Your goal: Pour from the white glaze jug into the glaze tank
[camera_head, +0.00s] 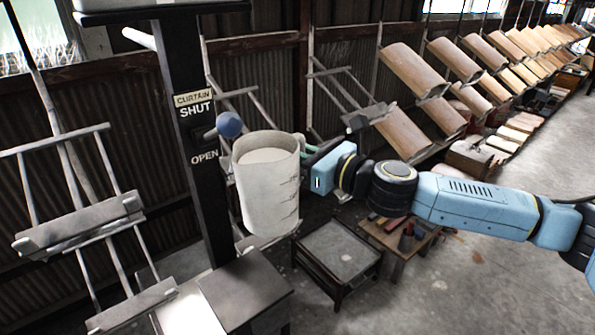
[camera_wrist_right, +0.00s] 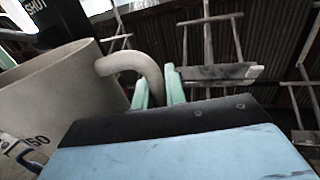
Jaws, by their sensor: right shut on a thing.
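My left gripper is not in view.
A dark post (camera_head: 187,125) with a blue-knobbed lever (camera_head: 229,124) and SHUT and OPEN labels stands close left of the jug. A dark box (camera_head: 245,288) is at its foot. Hanging racks (camera_head: 80,225) are at left. A low table (camera_head: 340,250) stands behind the jug. Floor is clear at right.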

